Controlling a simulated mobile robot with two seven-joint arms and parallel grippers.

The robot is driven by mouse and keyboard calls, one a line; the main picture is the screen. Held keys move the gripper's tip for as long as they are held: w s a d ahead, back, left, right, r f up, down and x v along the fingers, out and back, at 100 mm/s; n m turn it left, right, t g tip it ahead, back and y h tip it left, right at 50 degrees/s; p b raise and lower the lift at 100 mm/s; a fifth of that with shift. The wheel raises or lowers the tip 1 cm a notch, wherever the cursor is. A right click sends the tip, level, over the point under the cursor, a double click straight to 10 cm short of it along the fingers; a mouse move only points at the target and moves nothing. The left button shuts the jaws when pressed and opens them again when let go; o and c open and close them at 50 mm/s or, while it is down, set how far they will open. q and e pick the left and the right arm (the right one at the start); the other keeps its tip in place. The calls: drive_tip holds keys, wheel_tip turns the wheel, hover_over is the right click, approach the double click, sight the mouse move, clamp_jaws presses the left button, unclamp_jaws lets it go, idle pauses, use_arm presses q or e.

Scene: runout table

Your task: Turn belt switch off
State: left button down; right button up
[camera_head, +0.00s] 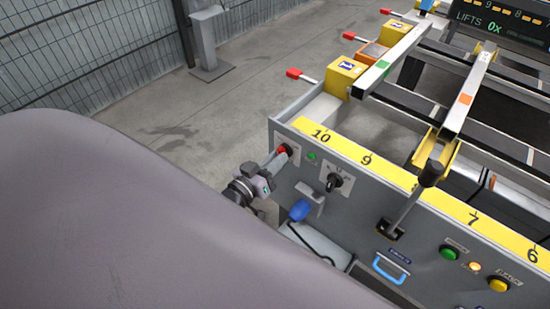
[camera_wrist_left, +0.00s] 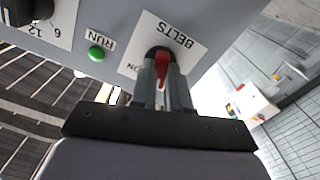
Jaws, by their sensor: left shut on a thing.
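The belt switch is a red knob (camera_wrist_left: 162,64) on a round black base, on a white plate marked BELTS (camera_wrist_left: 178,32) in the left wrist view. In the head view the red knob (camera_head: 282,150) sits near the left end of the grey front panel. My left gripper (camera_head: 277,158) reaches it from the front left. In the left wrist view its two fingers (camera_wrist_left: 163,84) are closed around the red knob, one on each side. The fingers hide part of the knob and plate. My right gripper is in neither view.
A green RUN light (camera_wrist_left: 96,53) is beside the switch plate. A black rotary knob (camera_head: 334,181), blue knob (camera_head: 299,210) and black-knobbed lever (camera_head: 431,173) stick out from the panel nearby. Green (camera_head: 449,252) and yellow (camera_head: 498,284) buttons are farther right.

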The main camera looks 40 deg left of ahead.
use_arm(q)
drive_tip(key=n, duration=0.5)
drive_tip(key=shift+n, duration=0.3)
idle(0.4)
drive_tip(key=c, duration=1.1)
unclamp_jaws()
drive_tip(key=s, duration=0.7)
drive_tip(key=shift+a, duration=0.25)
